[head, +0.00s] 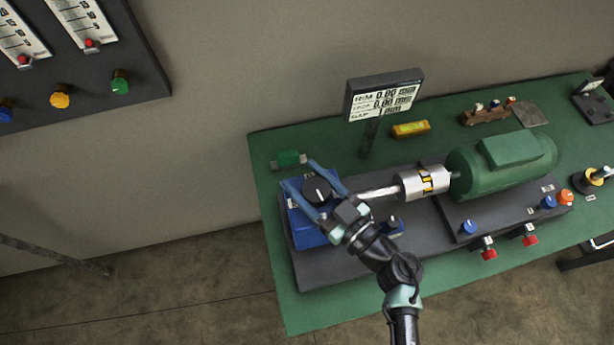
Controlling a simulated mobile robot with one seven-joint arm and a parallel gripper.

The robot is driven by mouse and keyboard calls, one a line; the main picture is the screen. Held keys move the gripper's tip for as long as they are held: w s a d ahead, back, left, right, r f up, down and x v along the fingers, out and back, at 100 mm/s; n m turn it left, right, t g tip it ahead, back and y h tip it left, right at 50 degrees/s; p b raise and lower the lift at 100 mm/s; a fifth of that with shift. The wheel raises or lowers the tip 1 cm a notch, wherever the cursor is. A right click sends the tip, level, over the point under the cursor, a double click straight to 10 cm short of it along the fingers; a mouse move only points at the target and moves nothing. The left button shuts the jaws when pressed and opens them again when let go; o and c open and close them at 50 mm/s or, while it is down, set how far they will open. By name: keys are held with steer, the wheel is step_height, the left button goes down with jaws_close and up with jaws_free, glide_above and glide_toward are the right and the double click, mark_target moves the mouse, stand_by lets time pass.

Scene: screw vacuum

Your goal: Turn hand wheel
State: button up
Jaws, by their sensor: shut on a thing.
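The hand wheel is most likely the round black knob (316,191) with a white mark, on top of the blue pump block (306,228) at the left end of the bench. My gripper (313,190) comes in from the lower right, and its two blue fingers lie on either side of the knob, shut on it. The white mark on the knob points toward the upper left. The gripper's body hides part of the block's right side. A steel shaft (378,192) runs right from the block to a silver coupling (424,182).
A green motor (502,163) sits right of the coupling. A display (384,95) stands on a post behind. Blue and red knobs (488,246) line the front right. The bench's front left (300,310) is clear.

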stand_by(0.3)
steer(key=o, duration=1.4)
steer(key=shift+c, duration=0.2)
step_height(320, 180, up, 10)
steer(key=p, duration=0.1)
